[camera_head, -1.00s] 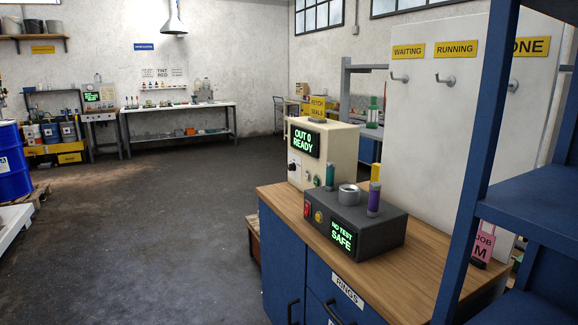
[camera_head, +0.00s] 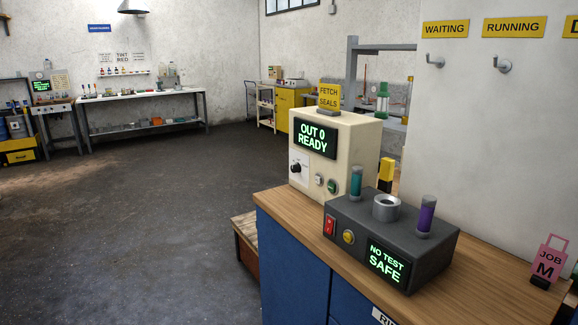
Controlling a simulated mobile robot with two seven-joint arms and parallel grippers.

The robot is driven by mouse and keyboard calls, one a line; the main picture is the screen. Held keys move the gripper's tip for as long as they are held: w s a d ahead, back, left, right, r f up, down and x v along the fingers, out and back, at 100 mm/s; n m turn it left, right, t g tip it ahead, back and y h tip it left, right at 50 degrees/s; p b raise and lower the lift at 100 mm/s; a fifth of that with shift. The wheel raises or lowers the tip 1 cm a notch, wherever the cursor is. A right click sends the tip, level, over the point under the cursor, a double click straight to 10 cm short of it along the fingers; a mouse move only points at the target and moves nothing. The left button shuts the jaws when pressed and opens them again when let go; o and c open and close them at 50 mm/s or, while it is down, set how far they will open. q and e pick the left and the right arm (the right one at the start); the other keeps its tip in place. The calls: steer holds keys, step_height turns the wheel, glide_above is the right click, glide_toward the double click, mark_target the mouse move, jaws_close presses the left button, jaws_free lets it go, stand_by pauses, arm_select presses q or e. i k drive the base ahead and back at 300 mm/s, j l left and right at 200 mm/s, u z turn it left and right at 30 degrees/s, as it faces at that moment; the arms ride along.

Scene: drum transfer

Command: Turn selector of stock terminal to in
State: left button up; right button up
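The stock terminal (camera_head: 345,150) is a cream box at the back of the wooden bench top. Its screen (camera_head: 315,138) reads "OUT 0 READY" in green. The selector (camera_head: 297,168) is a dark knob on a white plate, low on the left of the front face. Its exact pointing is too small to tell. Small buttons, one of them green (camera_head: 332,186), sit to the right of the knob. A yellow "FETCH SEALS" sign (camera_head: 329,97) stands on top of the terminal. Neither of my grippers is in view.
A dark grey tester (camera_head: 350,226) reading "NO TEST SAFE" stands in front of the terminal, with teal (camera_head: 356,183) and purple (camera_head: 426,215) cylinders on it. A pink job tag (camera_head: 549,262) stands at right. The floor (camera_head: 150,230) to the left is clear.

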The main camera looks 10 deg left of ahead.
mark_target(295, 168)
steer(key=i+j, duration=0.2)
steer(key=i+j+z, duration=0.15)
steer(key=j, duration=0.3)
steer(key=i+j, duration=0.25)
steer(key=j+z, duration=0.05)
